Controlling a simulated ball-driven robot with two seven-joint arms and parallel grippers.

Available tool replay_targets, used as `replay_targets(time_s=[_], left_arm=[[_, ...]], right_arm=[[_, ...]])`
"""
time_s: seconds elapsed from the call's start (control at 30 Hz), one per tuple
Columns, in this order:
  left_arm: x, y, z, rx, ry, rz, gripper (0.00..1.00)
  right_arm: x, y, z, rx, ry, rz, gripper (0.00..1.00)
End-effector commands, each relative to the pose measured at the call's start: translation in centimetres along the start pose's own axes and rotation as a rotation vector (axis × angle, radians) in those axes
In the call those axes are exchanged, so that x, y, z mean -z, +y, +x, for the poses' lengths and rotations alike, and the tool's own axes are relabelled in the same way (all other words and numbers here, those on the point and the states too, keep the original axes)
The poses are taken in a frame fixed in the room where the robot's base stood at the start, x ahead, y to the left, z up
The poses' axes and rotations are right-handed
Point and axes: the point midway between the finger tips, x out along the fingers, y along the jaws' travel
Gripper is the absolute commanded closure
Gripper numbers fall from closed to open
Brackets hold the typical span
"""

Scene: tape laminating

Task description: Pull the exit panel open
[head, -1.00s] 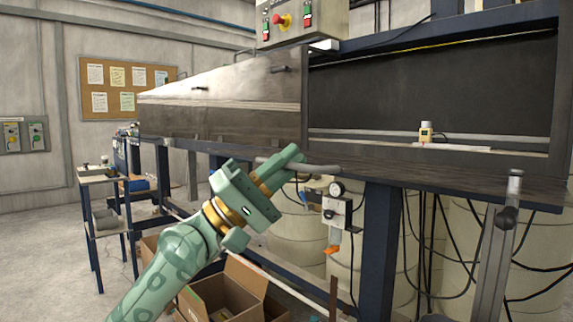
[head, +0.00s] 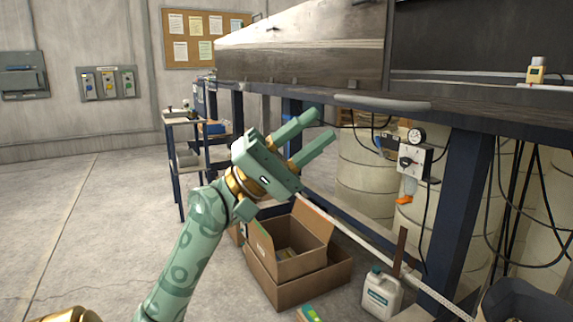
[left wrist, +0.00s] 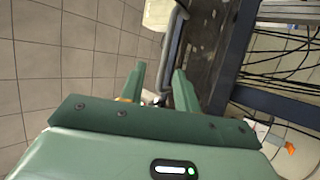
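A brushed-metal panel (head: 305,50) covers the left front part of the machine in the head view. It hangs flat, with small dark handles along it. I cannot tell for sure that it is the exit panel. My left gripper (head: 320,127) is open and empty, below the panel and to the left of a grey rounded bar (head: 382,103) on the machine's front edge. The left wrist view also shows the left gripper (left wrist: 157,78) with its two fingers apart and nothing between them. My right gripper is not in view.
Cardboard boxes (head: 297,275) and a white jug (head: 382,292) stand on the floor below. A blue frame leg (head: 455,205) and a gauge box (head: 414,158) are to the right. A small cart (head: 180,150) stands behind. The floor at the left is clear.

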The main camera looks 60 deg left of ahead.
Motion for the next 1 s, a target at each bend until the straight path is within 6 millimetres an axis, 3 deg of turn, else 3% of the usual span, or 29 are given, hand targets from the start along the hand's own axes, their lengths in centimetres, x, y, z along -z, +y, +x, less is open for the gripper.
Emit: replay_targets(time_s=[0.1,0.3,1.0], left_arm=[[0.1,0.0,-2.8,0.000,0.005,-0.001,0.68],[0.0,0.1,-5.4,-0.001,0.001,0.000,0.68],[0.0,0.1,-5.8,0.000,-0.001,0.001,0.68]], right_arm=[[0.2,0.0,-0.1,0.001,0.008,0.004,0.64],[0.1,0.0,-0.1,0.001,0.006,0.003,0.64],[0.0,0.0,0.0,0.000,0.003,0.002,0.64]])
